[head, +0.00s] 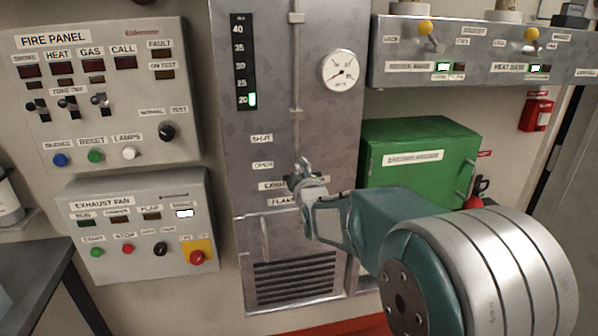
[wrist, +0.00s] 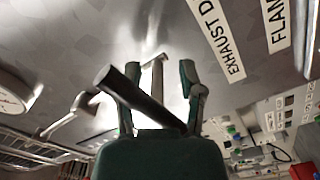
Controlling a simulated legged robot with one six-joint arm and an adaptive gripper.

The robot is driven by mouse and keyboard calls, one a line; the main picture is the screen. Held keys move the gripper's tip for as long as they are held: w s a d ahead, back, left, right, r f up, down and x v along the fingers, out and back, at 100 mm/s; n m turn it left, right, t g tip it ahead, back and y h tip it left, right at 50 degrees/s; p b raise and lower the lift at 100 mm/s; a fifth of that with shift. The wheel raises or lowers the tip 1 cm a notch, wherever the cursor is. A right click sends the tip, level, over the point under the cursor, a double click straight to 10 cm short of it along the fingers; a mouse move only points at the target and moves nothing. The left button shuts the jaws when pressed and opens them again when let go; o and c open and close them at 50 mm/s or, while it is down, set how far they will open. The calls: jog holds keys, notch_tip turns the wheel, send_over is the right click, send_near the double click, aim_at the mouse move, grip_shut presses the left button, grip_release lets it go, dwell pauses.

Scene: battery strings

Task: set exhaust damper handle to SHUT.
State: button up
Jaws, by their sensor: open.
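The exhaust damper handle shows in the wrist view as a dark round grip (wrist: 140,97) slanting across the space between the fingers of my gripper (wrist: 158,72). It covers part of the left finger. My gripper is open; I cannot tell whether either finger touches the grip. In the head view my gripper (head: 304,170) is in front of the grey cabinet and hides most of the handle. The SHUT label (head: 262,139) is above the OPEN label (head: 263,166), both left of my gripper. The EXHAUST DAMPER label (wrist: 222,38) is at the upper right in the wrist view.
A green box (head: 418,150) stands out from the wall right of my gripper. The fire panel (head: 100,95) and exhaust fan panel (head: 135,225) are on the left. A round gauge (head: 342,71) and a vent grille (head: 295,277) are on the cabinet.

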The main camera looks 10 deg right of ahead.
grip_shut()
notch_tip(320, 180, up, 8)
dwell(0.4)
grip_release()
jog(key=shift+f, duration=0.1)
jog(key=s, duration=1.2)
